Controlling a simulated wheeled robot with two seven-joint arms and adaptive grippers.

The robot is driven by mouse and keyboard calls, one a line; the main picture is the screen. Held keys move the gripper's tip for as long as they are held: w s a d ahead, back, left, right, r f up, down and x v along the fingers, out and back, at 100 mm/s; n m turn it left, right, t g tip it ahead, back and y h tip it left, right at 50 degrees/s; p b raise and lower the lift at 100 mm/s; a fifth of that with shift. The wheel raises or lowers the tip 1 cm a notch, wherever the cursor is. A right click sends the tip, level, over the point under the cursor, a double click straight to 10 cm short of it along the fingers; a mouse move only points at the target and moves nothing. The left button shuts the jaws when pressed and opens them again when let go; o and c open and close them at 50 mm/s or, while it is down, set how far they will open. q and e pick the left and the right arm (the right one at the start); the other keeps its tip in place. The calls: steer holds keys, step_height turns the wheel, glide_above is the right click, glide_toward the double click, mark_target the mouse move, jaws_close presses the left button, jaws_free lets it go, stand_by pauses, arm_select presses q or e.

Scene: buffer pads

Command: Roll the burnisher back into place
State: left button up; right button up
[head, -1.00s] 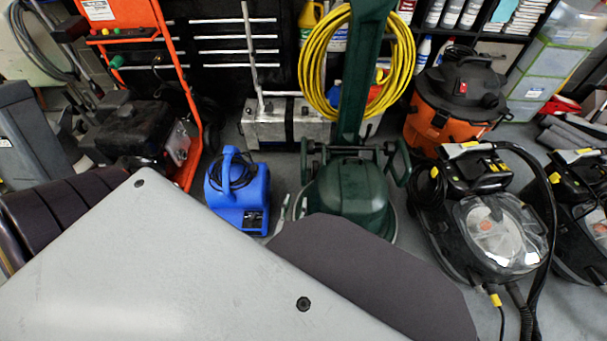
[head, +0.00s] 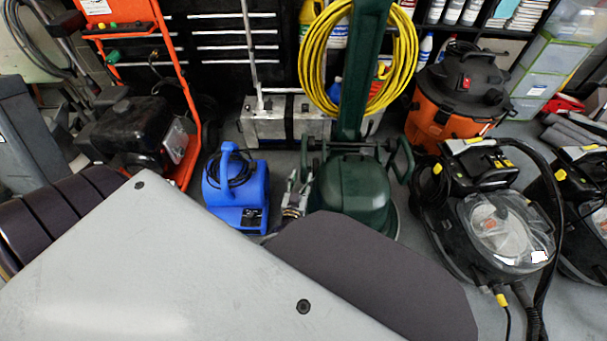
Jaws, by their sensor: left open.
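The burnisher appears to be the dark green floor machine (head: 352,190) in the middle of the head view. It has a rounded motor housing, side brackets and a tall green handle column (head: 354,85) with a coiled yellow cable (head: 312,60) hung on it. It stands upright on the floor; the handle top is out of frame. My left gripper (head: 299,182) is open, fingers pointing away from me, just left of the green housing. I cannot tell whether it touches the machine. The lower front of the burnisher is hidden behind my own body. My right gripper is not in view.
A blue blower (head: 238,190) stands close left of my left gripper. A black and grey cleaning machine (head: 485,215) stands to the right. An orange and black vacuum (head: 455,100) is behind right, and an orange-framed engine machine (head: 135,130) at left. Grey floor shows between them.

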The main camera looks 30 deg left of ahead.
mark_target(303, 175)
arm_select(q)
steer(key=shift+b+x, duration=0.65)
steer(key=shift+x, duration=1.5)
steer(key=shift+c, duration=0.2)
jaws_close()
